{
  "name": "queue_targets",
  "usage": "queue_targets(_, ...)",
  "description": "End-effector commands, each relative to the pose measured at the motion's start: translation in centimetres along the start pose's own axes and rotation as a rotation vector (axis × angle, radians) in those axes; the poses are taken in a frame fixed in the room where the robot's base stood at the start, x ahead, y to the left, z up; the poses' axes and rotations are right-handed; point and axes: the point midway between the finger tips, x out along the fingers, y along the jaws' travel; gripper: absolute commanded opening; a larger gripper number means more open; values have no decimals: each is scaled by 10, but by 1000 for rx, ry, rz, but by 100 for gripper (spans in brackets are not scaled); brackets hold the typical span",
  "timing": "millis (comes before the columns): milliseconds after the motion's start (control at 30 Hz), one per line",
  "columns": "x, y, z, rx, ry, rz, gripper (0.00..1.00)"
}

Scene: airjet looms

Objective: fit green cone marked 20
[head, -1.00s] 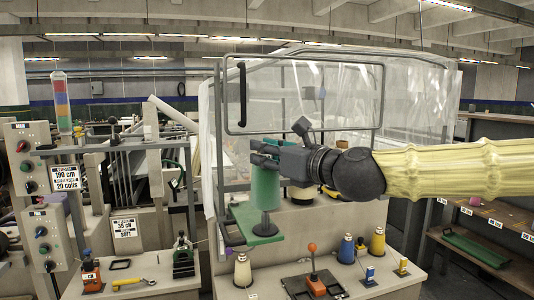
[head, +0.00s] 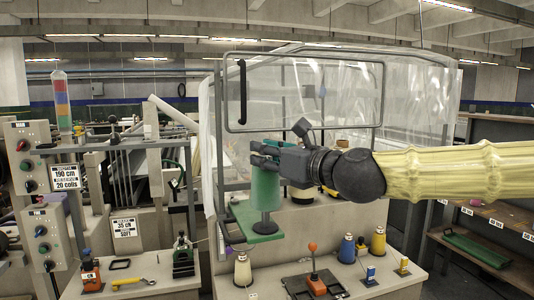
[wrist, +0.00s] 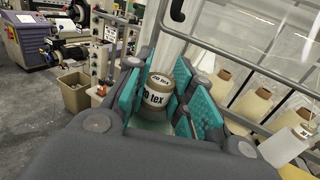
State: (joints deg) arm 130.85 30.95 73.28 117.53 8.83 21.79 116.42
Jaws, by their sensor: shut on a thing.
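The green cone (head: 265,188) hangs upright under my gripper (head: 264,152) in the head view. My gripper is shut on its upper end. In the wrist view the teal finger pads stand on both sides of the cone's brown top and white label (wrist: 158,92), which reads "20 tex". A green plate (head: 240,217) with a dark spindle part (head: 265,226) lies directly below the cone. I cannot tell whether the cone's lower end touches the spindle.
A clear curtained enclosure with a grey frame (head: 304,129) stands right behind. Several cream cones (wrist: 255,103) show at right in the wrist view.

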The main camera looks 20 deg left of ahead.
Motion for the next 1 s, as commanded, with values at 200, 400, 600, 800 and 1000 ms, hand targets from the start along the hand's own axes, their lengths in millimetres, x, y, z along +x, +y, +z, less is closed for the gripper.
queue_targets(200, 0, 0, -8, 1, -1, 0, 0)
queue_targets(400, 0, 0, -14, 1, -1, 0, 0)
queue_targets(600, 0, 0, -20, 1, -1, -1, 0)
queue_targets(800, 0, 0, -26, 0, 0, -1, 0)
queue_targets(1000, 0, 0, -32, 1, 0, 0, 0)
